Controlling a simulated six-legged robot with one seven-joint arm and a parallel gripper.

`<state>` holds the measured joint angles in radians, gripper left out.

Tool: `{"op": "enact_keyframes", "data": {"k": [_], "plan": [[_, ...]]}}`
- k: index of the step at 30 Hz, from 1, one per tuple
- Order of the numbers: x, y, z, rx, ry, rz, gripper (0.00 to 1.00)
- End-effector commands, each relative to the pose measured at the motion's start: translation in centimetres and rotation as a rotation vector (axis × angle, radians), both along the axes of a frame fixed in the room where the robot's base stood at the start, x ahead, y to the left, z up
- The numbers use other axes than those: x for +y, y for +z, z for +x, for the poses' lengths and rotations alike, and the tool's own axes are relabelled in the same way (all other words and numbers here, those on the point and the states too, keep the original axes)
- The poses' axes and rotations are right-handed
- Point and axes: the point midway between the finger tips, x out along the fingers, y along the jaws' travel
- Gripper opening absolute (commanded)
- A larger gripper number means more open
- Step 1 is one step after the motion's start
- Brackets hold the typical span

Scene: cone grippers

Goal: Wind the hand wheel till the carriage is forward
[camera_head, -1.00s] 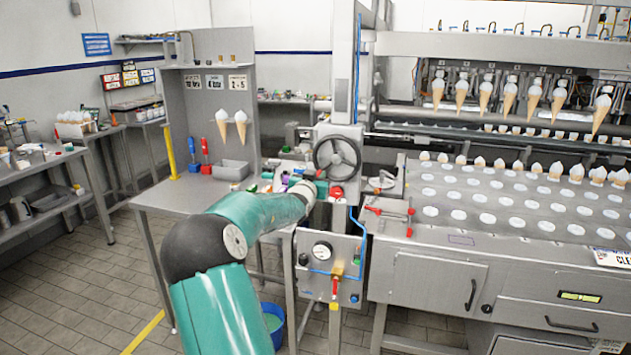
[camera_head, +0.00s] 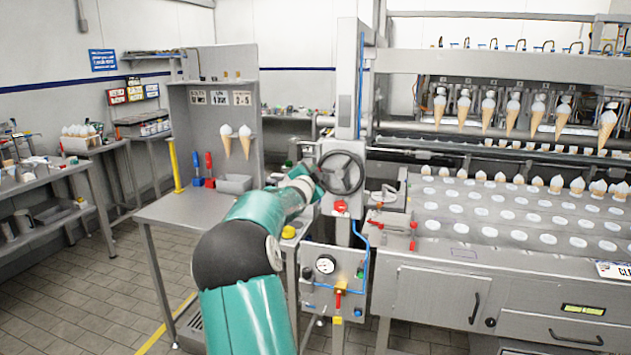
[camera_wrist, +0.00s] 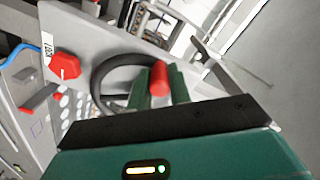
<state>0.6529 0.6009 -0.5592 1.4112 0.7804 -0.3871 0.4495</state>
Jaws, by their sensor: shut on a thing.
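The hand wheel (camera_head: 340,172) is a dark spoked wheel on the front of the grey machine column. Its black rim (camera_wrist: 104,72) curves behind my gripper in the wrist view. My gripper (camera_wrist: 160,91) has its green fingers closed around the wheel's red handle (camera_wrist: 160,76), whose rounded end stands out between them. In the head view my gripper (camera_head: 315,180) is at the wheel's left side, and the handle is hidden there. The carriage seems to be the row of cone grippers (camera_head: 513,103) at the right, holding several cones; I cannot tell its exact position along its travel.
A red knob (camera_wrist: 64,66) is close to the wheel. Below the wheel is a panel with a gauge (camera_head: 326,264) and a blue hose. A steel bench (camera_head: 180,211) stands at the left. A perforated cone table (camera_head: 500,217) lies to the right.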

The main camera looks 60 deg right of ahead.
Motion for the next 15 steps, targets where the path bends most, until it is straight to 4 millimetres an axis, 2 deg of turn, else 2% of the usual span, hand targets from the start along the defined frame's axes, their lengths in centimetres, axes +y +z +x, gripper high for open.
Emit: {"op": "enact_keyframes", "data": {"k": [1,15], "plan": [[0.1,1.1,0.1,-0.049,0.002,-0.006,0.00],[0.0,4.1,-1.1,-0.490,0.002,0.062,0.00]]}}
